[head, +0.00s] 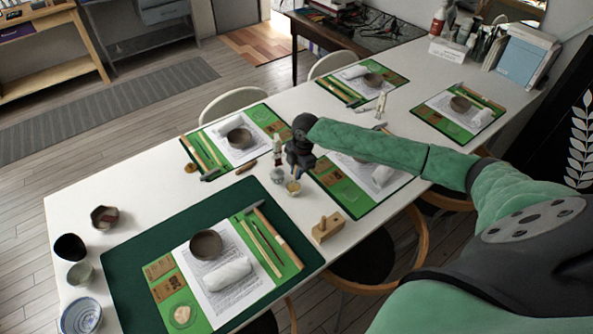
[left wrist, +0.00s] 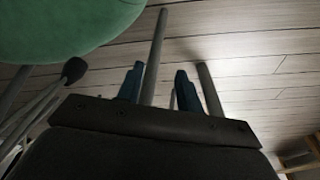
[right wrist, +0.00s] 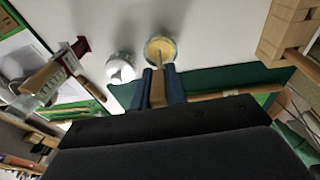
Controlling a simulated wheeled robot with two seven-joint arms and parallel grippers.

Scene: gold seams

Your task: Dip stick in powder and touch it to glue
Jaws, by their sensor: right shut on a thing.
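My right gripper (head: 298,168) is above the white table, over a small cup of golden powder (head: 293,187). In the right wrist view, the gripper (right wrist: 159,90) is shut on a thin stick (right wrist: 158,64). The stick points at the golden powder (right wrist: 161,46), and its far end overlaps the powder; I cannot tell how deep it sits. The glue cannot be made out for certain. A dark bowl (head: 205,245) and a white wrapped roll (head: 227,273) lie on the near mat. My left gripper (left wrist: 158,85) shows only in the left wrist view, its fingers apart and empty, above the floor.
A small white-topped jar (right wrist: 120,69) stands beside the powder cup. A wooden block (head: 327,229) stands to its right. Several bowls, such as a blue-rimmed one (head: 81,317), line the table's left end. Other place settings fill the far side.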

